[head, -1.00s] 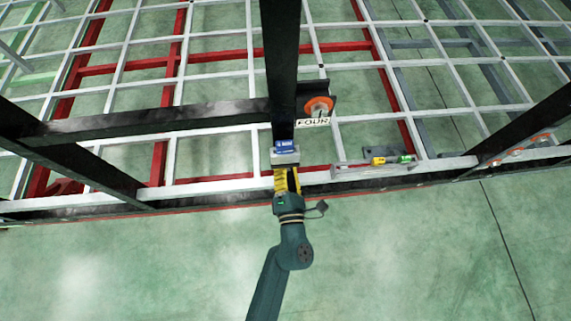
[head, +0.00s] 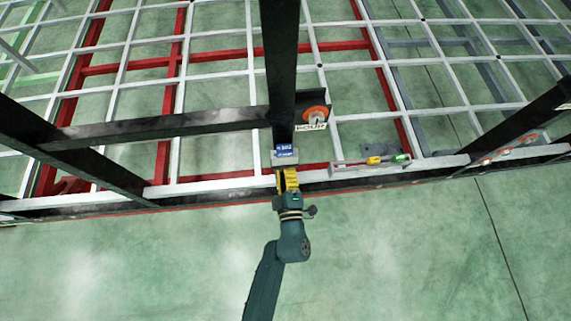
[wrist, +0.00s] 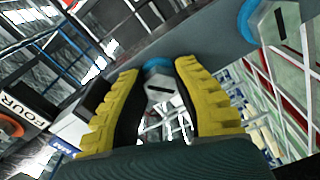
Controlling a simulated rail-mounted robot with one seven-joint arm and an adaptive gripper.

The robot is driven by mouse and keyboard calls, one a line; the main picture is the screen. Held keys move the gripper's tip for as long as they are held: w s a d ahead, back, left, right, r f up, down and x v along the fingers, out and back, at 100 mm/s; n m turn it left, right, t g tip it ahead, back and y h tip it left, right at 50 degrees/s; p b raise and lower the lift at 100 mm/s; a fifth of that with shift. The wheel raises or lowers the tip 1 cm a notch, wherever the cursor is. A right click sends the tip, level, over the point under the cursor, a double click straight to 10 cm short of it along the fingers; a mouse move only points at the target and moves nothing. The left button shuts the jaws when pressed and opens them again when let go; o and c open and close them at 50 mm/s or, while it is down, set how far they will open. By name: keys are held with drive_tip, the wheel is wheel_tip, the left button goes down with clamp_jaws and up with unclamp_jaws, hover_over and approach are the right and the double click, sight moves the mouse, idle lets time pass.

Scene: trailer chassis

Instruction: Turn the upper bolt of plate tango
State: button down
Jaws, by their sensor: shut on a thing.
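My gripper (head: 289,178) has yellow ribbed fingers and reaches up to a small grey block with a blue label (head: 284,150) at the front rail. The label's text is too small to read in the head view. In the wrist view, the fingers of my gripper (wrist: 160,90) are closed around a pale bolt head with a dark slot (wrist: 160,88) and a blue ring behind it. A second slotted bolt with a blue ring (wrist: 276,22) is at the upper right on the same grey plate (wrist: 205,40), apart from the fingers. The frames do not name either bolt.
A black post (head: 280,60) stands just behind the block. A sign reading FOUR (head: 311,127) and an orange disc (head: 315,112) are to its right. Further right, a tray (head: 375,165) holds yellow and green items. The green floor in front is clear.

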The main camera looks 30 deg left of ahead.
drive_tip(key=m+p, duration=0.1)
drive_tip(key=m, duration=0.3)
drive_tip(key=shift+r+m+p, duration=0.1)
drive_tip(key=shift+m+p, duration=0.2)
drive_tip(key=m+p, duration=0.1)
drive_tip(key=m, duration=0.4)
drive_tip(key=shift+a+p, duration=0.15)
drive_tip(key=shift+p, duration=0.15)
drive_tip(key=m+p, duration=0.1)
drive_tip(key=m, duration=0.4)
drive_tip(key=m+p, duration=0.1)
drive_tip(key=m, duration=0.4)
drive_tip(key=shift+a, duration=0.1)
drive_tip(key=shift+s, duration=0.1)
drive_tip(key=c, duration=0.8)
unclamp_jaws()
drive_tip(key=shift+s, duration=0.1)
drive_tip(key=shift+o, duration=0.2)
drive_tip(key=shift+f, duration=0.2)
